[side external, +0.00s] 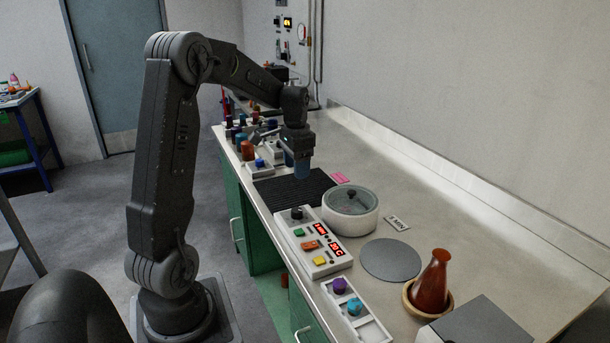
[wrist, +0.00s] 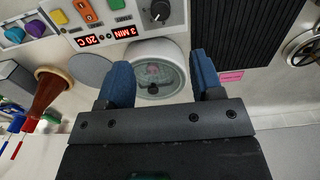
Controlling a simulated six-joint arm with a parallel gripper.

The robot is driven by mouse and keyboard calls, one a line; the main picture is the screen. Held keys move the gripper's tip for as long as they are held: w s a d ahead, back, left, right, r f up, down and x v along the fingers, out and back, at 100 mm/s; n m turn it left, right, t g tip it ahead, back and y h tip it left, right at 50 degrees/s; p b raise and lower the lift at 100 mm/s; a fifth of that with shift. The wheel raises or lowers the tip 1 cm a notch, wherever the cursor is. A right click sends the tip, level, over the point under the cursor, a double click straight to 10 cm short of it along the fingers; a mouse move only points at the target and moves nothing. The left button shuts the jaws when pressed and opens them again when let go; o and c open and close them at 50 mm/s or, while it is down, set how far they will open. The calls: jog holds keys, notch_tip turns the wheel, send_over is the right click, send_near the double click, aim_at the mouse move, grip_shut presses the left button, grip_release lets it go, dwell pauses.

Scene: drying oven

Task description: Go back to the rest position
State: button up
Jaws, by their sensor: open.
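My gripper (side external: 302,168) hangs over the bench at the far end of the black ribbed mat (side external: 285,188), pointing down. In the wrist view its two blue fingers (wrist: 160,80) are spread apart with nothing held between them. The white round drying oven (side external: 350,222) stands in front of the mat with its glass lid on. In the wrist view the oven (wrist: 159,90) shows beyond the gap between the fingers. The control panel (side external: 314,243) beside it has red displays, which read 3 MIN and 20 C in the wrist view (wrist: 105,35).
A brown flask (side external: 433,283) sits in a round holder near a grey disc (side external: 391,260). A small box with purple and teal knobs (side external: 355,308) lies at the front edge. Several bottles (side external: 247,150) crowd the bench's far end. The bench along the wall (side external: 450,215) is clear.

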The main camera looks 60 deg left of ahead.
jog(key=d+r+t, duration=0.1)
jog(key=d+r, duration=0.4)
jog(key=d, duration=0.4)
jog(key=s+d+r+t, duration=0.1)
jog(key=s+d+t, duration=0.1)
jog(key=s+d, duration=0.5)
jog(key=s+d+r+t, duration=0.1)
jog(key=s+d, duration=0.5)
jog(key=d, duration=0.6)
jog(key=shift+s+d+r+t, duration=0.35)
jog(key=shift+d+t, duration=0.05)
jog(key=shift+t, duration=0.4)
